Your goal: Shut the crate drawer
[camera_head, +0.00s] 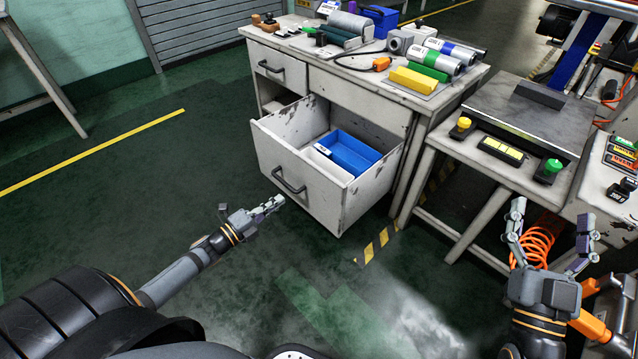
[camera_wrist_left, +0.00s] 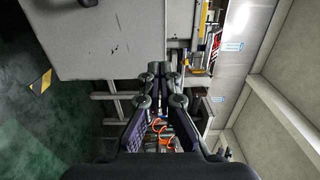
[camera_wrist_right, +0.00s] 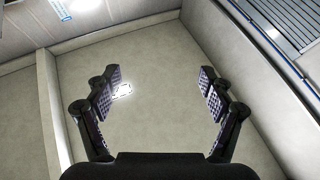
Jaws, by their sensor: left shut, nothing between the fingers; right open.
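The lower drawer (camera_head: 285,172) of the grey workbench is pulled well out, its worn grey front facing me with a dark bar handle (camera_head: 288,182). A blue bin (camera_head: 350,153) sits inside it. My left gripper (camera_head: 278,202) is shut and empty, with its fingertips close to the drawer front just below the handle; I cannot tell if they touch. Its closed fingers also show in the left wrist view (camera_wrist_left: 159,70), beside a plain grey panel. My right gripper (camera_head: 549,215) is open and empty at the right, away from the drawer; the right wrist view (camera_wrist_right: 160,85) shows only wall behind its spread fingers.
The upper drawer (camera_head: 275,66) is shut. The bench top (camera_head: 300,47) carries cylinders, a yellow block (camera_head: 413,80) and a blue box (camera_head: 379,20). A lower table (camera_head: 515,112) with buttons stands at the right, near an orange coiled hose (camera_head: 537,245). Green floor before the drawer is clear.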

